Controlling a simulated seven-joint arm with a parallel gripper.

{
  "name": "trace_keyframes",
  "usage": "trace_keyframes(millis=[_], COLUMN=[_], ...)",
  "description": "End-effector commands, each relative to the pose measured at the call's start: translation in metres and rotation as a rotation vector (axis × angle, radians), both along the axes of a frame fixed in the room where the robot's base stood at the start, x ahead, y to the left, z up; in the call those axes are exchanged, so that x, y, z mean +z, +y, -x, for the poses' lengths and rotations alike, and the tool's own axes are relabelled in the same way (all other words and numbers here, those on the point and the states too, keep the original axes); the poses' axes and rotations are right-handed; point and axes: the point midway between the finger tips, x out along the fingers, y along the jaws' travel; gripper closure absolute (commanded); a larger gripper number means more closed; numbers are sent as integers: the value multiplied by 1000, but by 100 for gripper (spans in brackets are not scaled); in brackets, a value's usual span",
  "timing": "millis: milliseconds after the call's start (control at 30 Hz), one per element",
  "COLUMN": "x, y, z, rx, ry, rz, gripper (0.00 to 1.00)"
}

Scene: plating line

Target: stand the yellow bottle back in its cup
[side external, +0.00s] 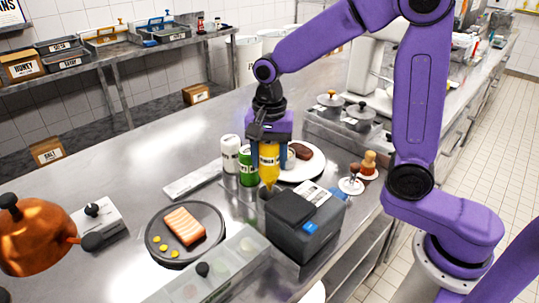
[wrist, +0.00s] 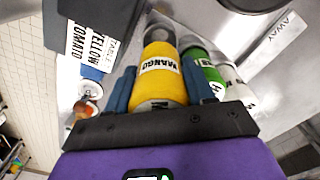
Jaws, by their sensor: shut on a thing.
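The yellow bottle (side external: 269,163), labelled MANGO in the wrist view (wrist: 161,84), is upside down, its nozzle pointing at the table. My gripper (side external: 269,152) is shut on it, with a blue finger on each side. In the wrist view, a grey rounded rim (wrist: 158,27), possibly the cup, shows just beyond the nozzle end. I cannot tell whether the nozzle is inside it. In the side view the dark box hides part of the space below the nozzle.
A green bottle (side external: 247,168) and a white bottle (side external: 231,155) stand close on the left. The dark box (side external: 305,228) is close in front. A white plate (side external: 314,169) with brown food lies behind. A dark plate (side external: 208,247) holds salmon.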

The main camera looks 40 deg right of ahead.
Motion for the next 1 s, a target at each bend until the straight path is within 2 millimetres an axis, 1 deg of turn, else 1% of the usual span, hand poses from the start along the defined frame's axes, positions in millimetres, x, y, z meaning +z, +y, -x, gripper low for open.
trace_keyframes(millis=[600,1000], x=[-20,-21], y=[0,0], z=[0,0], rx=[0,0], ry=[0,-1], rz=[0,-1], gripper=[62,62])
